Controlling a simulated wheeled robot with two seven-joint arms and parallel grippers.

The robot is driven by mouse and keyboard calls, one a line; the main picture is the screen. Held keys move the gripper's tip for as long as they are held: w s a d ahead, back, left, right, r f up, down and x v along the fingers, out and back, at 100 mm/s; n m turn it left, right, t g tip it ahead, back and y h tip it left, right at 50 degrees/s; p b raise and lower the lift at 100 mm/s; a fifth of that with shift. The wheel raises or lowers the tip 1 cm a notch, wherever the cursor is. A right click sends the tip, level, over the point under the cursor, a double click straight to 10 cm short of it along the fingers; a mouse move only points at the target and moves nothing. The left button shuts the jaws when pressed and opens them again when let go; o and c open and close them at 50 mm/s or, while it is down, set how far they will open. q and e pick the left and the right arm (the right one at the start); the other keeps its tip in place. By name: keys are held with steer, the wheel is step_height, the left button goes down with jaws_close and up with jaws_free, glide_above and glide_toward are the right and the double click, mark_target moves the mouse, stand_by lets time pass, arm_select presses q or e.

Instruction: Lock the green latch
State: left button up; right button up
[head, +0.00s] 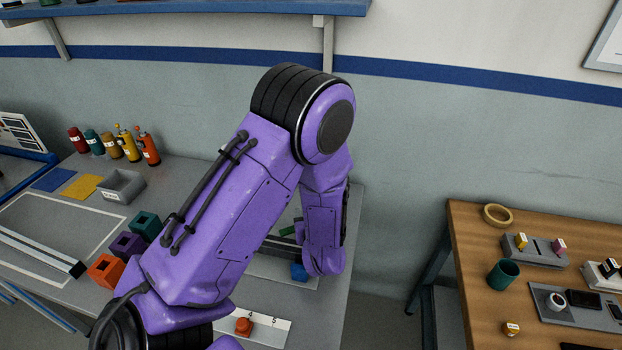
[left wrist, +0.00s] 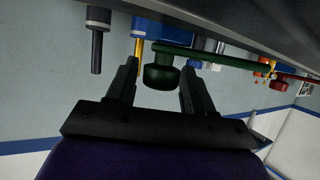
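The green latch (left wrist: 162,72) shows in the left wrist view as a round green knob with a green bar running off to the right. My left gripper (left wrist: 158,68) is open, with one dark finger on each side of the knob. I cannot tell whether either finger touches it. In the head view my purple left arm crosses the middle and hides most of the latch area; a small green piece (head: 288,231) shows beside the arm. The gripper's fingers cannot be made out there. My right gripper is in neither view.
In the left wrist view a dark peg (left wrist: 97,50), a yellow rod (left wrist: 138,50) and a red part (left wrist: 262,83) are nearby. In the head view a blue block (head: 299,272) sits by my forearm. A wooden table (head: 470,262) stands right, across a gap.

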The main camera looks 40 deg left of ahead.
arm_select(q)
steer(key=shift+o, duration=0.2)
steer(key=shift+s+d, duration=0.1)
steer(key=b+v, duration=0.1)
steer(key=v, duration=0.9)
steer(key=shift+s+r, duration=0.15)
steer(key=shift+r, duration=0.05)
